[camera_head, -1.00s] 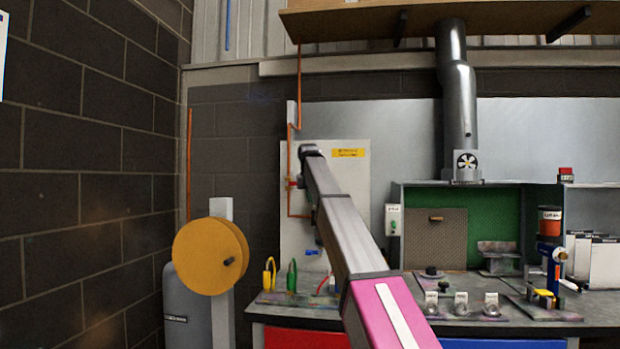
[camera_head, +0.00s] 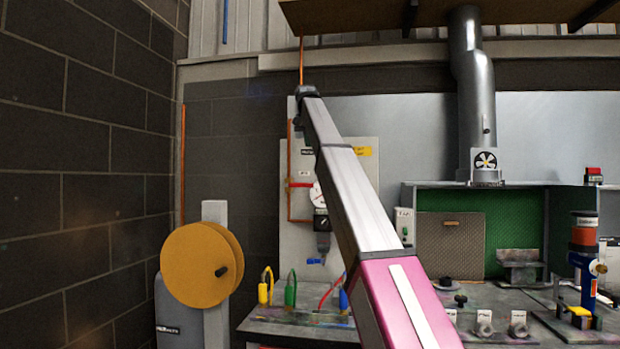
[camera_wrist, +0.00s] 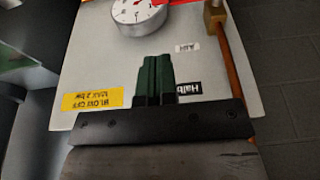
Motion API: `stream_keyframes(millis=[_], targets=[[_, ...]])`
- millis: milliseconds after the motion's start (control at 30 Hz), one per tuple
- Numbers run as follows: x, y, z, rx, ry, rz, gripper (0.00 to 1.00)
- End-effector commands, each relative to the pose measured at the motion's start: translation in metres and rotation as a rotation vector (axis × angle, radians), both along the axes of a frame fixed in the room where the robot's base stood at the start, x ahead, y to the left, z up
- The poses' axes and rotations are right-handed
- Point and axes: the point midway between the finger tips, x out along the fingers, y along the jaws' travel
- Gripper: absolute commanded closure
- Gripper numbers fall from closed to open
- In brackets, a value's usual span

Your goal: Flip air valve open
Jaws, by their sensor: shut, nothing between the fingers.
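The air panel (camera_head: 360,215) is a pale board on the back wall. A red lever (camera_head: 299,184), which looks like the air valve's handle, lies about level on its copper pipe at the left. A round white gauge (camera_head: 318,195) sits just right of it, partly behind my arm. In the wrist view the panel is upside down, with the gauge (camera_wrist: 139,12), a red part (camera_wrist: 178,5) and a brass fitting (camera_wrist: 214,18) at the top edge. My gripper (camera_wrist: 155,62) is shut and empty, its dark green fingers over the panel, apart from the gauge.
A yellow label (camera_wrist: 93,101) is on the panel. A blue-tipped regulator (camera_head: 321,240) hangs below the gauge. An orange hose reel (camera_head: 200,265) stands at left beside the block wall. A bench (camera_head: 290,329) with yellow and green hoses lies below.

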Motion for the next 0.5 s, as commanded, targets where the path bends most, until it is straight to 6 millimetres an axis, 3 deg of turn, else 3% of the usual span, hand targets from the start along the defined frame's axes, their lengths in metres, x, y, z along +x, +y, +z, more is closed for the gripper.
stream_keyframes(millis=[233, 500], targets=[[0.004, -0.001, -0.016, 0.000, 0.001, 0.000, 1.00], [0.017, -0.004, -0.062, 0.000, 0.001, 0.001, 1.00]])
